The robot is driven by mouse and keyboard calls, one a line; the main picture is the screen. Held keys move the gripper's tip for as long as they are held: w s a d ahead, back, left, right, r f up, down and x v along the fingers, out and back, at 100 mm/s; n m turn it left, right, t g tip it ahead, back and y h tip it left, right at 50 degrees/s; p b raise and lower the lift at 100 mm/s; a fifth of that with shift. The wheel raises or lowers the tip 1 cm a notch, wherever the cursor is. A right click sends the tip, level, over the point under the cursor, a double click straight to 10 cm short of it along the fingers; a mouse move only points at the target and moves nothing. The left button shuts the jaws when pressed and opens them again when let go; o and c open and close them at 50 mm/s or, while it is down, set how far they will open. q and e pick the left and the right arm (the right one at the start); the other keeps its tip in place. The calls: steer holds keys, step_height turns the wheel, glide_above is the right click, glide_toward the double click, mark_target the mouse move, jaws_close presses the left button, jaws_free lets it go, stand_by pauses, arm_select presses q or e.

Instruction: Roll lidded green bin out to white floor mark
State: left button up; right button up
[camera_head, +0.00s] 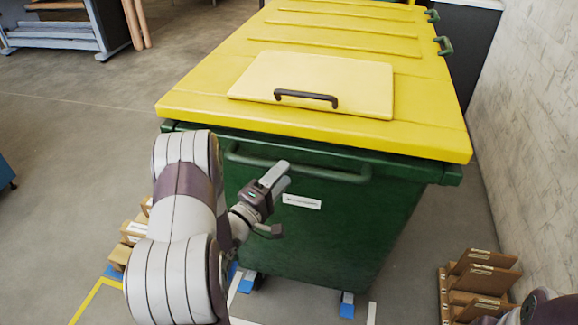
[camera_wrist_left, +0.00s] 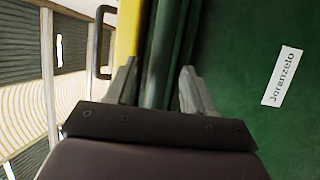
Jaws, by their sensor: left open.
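The green bin (camera_head: 330,225) stands upright with its yellow lid (camera_head: 420,95) closed. A dark grip (camera_head: 306,98) sits on a raised flap of the lid. A green bar handle (camera_head: 345,176) runs across the bin's front under the rim. My left gripper (camera_head: 279,177) is open at the front, close to this handle and left of a white label (camera_head: 302,201). White floor lines (camera_head: 372,313) show by the bin's base. My right gripper is out of view.
A wall (camera_head: 530,110) runs close along the bin's right side. Yellow tape (camera_head: 88,300) marks the floor. The floor at left is largely clear.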

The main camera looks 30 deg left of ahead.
arm_select(q)
steer(key=shift+x, duration=1.8)
